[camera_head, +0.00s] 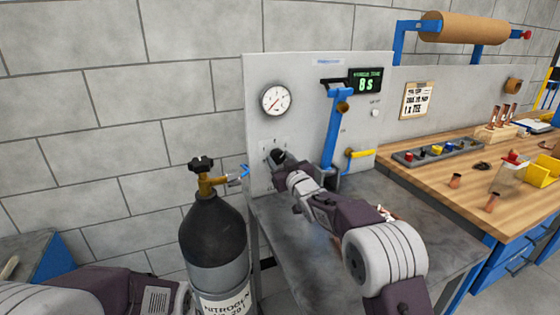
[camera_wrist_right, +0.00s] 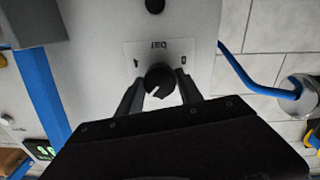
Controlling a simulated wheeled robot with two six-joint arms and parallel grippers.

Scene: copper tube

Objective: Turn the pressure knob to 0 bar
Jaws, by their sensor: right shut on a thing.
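The black pressure knob (camera_wrist_right: 158,78) sits on a small light plate marked "bar" on the grey panel. Its pale pointer line shows in the right wrist view. My right gripper (camera_wrist_right: 160,88) has one finger on each side of the knob and is shut on it. In the head view the knob (camera_head: 278,155) is a dark shape, partly hidden by my right gripper (camera_head: 282,160). A round white gauge (camera_head: 276,100) with a red needle is above it. The scale numbers are too small to read. My left arm shows at the lower left, but its gripper is out of view.
A dark nitrogen cylinder (camera_head: 214,240) with a brass valve stands left of the panel, close to my right gripper. A blue lever press (camera_head: 333,130) and a display (camera_head: 366,81) reading "8 s" are to the right. A wooden bench (camera_head: 450,205) holds copper fittings and trays.

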